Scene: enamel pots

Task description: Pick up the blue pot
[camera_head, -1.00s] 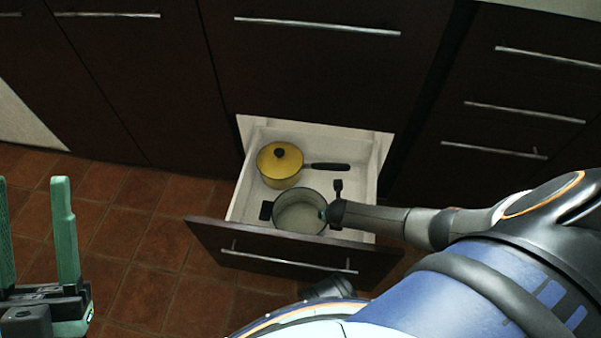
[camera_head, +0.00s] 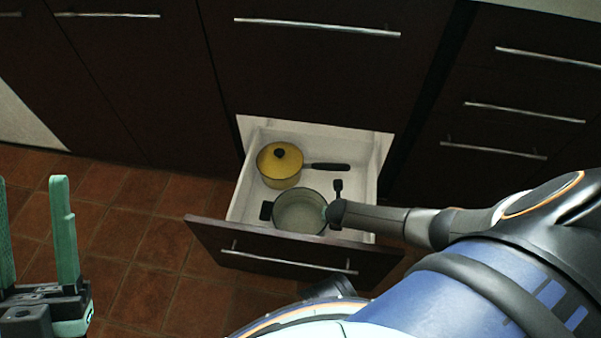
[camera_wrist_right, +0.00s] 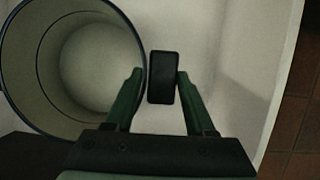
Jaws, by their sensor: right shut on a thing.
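The blue pot (camera_head: 300,212) is lidless, with a pale inside and a dark rim. It sits in the front of the open drawer, and its outer colour hardly shows. One black side handle (camera_head: 266,210) points left. In the right wrist view the pot (camera_wrist_right: 95,70) is at the upper left. Its other black handle (camera_wrist_right: 162,77) is between the fingers of my right gripper (camera_wrist_right: 161,74), which is shut on it. The gripper's fingers are mostly hidden by my arm in the head view. My left gripper (camera_head: 32,184) is open and empty at the lower left, over the floor.
A yellow lidded pot (camera_head: 279,165) with a long black handle stands behind the blue pot in the same drawer. The drawer front (camera_head: 290,256) and the white side wall (camera_head: 243,188) border it. Dark cabinets with bar handles surround it. The tiled floor (camera_head: 150,255) is clear at left.

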